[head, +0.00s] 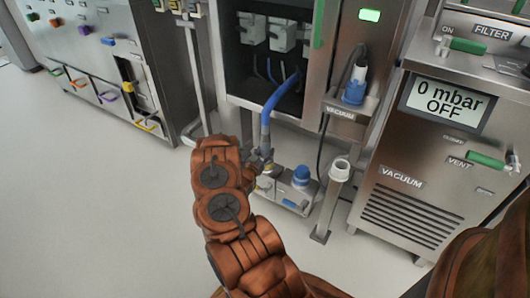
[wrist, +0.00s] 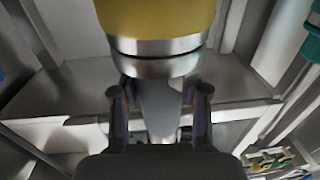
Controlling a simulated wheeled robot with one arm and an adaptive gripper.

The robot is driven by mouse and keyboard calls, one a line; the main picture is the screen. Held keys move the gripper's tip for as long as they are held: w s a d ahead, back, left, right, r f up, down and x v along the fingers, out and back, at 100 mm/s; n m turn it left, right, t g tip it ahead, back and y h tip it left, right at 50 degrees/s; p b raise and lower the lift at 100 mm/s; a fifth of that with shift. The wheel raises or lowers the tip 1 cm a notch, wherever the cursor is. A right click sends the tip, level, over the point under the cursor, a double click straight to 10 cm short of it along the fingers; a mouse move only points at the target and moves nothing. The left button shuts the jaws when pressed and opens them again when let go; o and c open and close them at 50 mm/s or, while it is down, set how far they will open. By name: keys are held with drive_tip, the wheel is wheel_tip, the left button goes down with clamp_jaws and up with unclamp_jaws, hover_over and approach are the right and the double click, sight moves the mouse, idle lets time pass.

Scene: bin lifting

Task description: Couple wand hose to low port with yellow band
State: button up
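My gripper (head: 262,160) is low in front of the open cabinet, at the lower end of the blue hose (head: 268,115). In the wrist view its two fingers (wrist: 160,97) stand apart on either side of a tapered grey piece (wrist: 158,105). Whether they touch it is unclear. A large yellow band (wrist: 155,17) above a metal ring (wrist: 158,58) lies just beyond the fingertips. The low port block with a blue cap (head: 301,174) sits near the floor, right of my gripper. The hose end is hidden.
A pale upright tube (head: 338,172) stands right of the low block. The vacuum unit (head: 440,150) stands farther right, its display (head: 445,101) reading 0 mbar OFF. A blue-based plug (head: 354,92) sits on a shelf. Open floor (head: 120,210) lies left of my arm.

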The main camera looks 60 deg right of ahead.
drive_tip(key=o, duration=0.5)
drive_tip(key=shift+a, duration=0.1)
drive_tip(key=a, duration=0.4)
drive_tip(key=s+a, duration=0.1)
drive_tip(key=a, duration=0.6)
drive_tip(key=shift+s+a, duration=0.25)
drive_tip(key=shift+a, duration=0.1)
